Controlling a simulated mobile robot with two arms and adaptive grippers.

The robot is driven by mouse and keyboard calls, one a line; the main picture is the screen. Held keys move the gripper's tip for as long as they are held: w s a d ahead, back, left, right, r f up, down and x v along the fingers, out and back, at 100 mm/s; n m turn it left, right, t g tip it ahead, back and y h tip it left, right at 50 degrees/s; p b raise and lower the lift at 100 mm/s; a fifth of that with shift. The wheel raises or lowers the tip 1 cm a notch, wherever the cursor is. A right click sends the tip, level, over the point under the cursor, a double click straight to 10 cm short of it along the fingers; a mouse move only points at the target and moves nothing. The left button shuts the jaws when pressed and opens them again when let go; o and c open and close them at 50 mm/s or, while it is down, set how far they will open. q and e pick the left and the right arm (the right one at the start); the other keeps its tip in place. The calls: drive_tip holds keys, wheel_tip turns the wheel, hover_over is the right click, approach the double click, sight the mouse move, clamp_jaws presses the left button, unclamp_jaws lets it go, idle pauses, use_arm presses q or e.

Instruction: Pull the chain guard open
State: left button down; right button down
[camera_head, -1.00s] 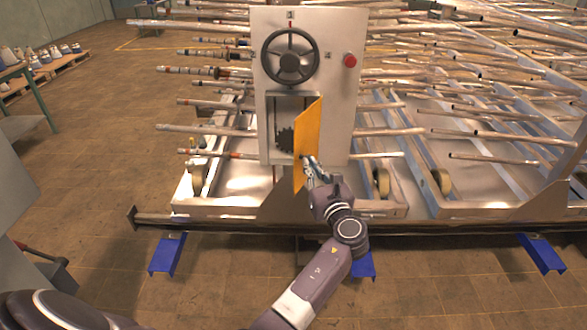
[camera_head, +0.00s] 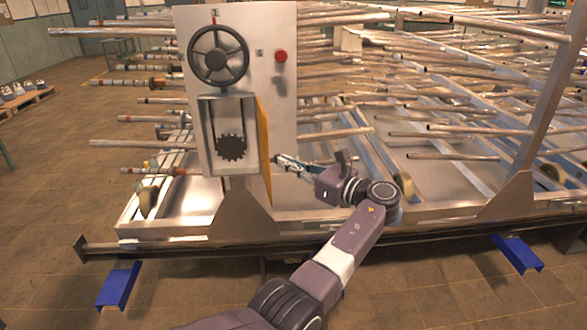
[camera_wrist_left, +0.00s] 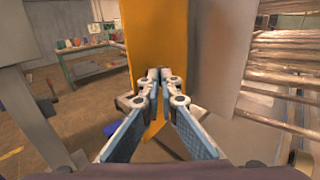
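The chain guard is an orange panel (camera_head: 264,150) on the right side of a recess in the grey machine plate. It stands swung out and shows almost edge-on in the head view. The recess (camera_head: 203,125) lies uncovered, with a dark sprocket (camera_head: 231,147) and a chain in it. My left gripper (camera_head: 276,159) is just right of the guard. In the left wrist view its fingertips (camera_wrist_left: 159,74) are together in front of the guard's orange face (camera_wrist_left: 150,30). Whether they touch it or pinch some part of it is hidden. My right gripper is not in view.
A handwheel (camera_head: 218,54) and a red button (camera_head: 281,56) are on the plate above the recess. Long metal rods stick out on both sides of the machine. A dark base rail (camera_head: 170,246) runs along the front; the floor before it is open.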

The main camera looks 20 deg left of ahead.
sight(277, 156)
use_arm(q)
drive_tip(key=shift+w+a+r, duration=0.3)
drive_tip(key=shift+a+r, duration=0.4)
drive_tip(key=shift+r, duration=0.1)
drive_tip(key=c, duration=2.5)
unclamp_jaws()
drive_tip(key=o, duration=0.8)
drive_tip(key=shift+w+a+f, duration=0.1)
drive_tip(key=shift+a+f, duration=0.05)
drive_tip(key=shift+a, duration=0.4)
drive_tip(key=shift+a+f, duration=0.15)
drive_tip(key=shift+a, duration=0.35)
drive_tip(key=shift+w+d, duration=0.1)
drive_tip(key=shift+d, duration=0.35)
drive_tip(key=shift+s+r, duration=0.2)
drive_tip(key=shift+r, duration=4.35)
